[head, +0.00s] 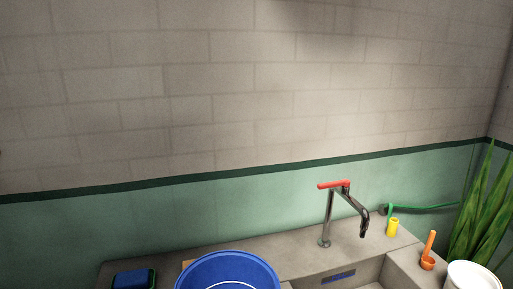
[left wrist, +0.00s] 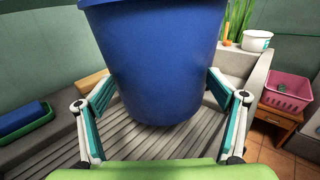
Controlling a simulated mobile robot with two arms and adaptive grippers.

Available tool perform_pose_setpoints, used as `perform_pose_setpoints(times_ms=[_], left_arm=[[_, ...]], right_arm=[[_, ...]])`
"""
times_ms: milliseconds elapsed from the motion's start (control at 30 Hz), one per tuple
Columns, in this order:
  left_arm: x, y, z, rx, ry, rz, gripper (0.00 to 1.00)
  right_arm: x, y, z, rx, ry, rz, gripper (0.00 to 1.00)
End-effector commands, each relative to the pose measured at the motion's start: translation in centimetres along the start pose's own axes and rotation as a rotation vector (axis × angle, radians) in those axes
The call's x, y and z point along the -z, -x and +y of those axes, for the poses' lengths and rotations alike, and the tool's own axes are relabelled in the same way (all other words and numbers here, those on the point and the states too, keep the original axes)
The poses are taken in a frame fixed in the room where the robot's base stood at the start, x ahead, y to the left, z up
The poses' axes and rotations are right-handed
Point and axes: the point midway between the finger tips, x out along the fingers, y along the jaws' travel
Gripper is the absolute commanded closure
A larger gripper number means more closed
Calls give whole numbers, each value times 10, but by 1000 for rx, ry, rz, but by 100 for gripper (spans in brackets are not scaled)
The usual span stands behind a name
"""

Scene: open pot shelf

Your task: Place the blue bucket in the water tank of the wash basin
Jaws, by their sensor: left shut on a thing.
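The blue bucket (head: 228,272) is at the bottom edge of the head view, left of the water tank, its lower part cut off. In the left wrist view the blue bucket (left wrist: 155,55) fills the middle, roughly upright, over the ridged grey slab of the basin. My left gripper (left wrist: 160,90) has a finger on each side of the bucket and is shut on it. I cannot tell whether the bucket's base touches the slab. The grey wash basin (head: 290,255) has its water tank (head: 362,272) at lower right, partly cut off. My right gripper is not in view.
A metal tap (head: 328,222) with a red handle stands behind the tank. A yellow cup (head: 392,227), an orange ladle (head: 428,258) and a white bucket (head: 472,277) are to its right. A blue block in a green tray (left wrist: 28,122) is at left. A pink basket (left wrist: 287,92) stands right.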

Motion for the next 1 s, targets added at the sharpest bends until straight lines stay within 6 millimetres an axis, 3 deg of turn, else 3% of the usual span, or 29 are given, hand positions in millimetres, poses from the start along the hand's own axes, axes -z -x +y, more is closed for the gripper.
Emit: perform_pose_setpoints(times_ms=[233, 600, 1000], left_arm=[[5, 20, 24, -217, 10, 1, 43], [6, 71, 63, -549, 1, 0, 43], [-2, 75, 72, -586, 0, -6, 43]], right_arm=[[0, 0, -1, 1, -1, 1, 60], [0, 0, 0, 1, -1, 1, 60], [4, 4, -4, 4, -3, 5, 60]])
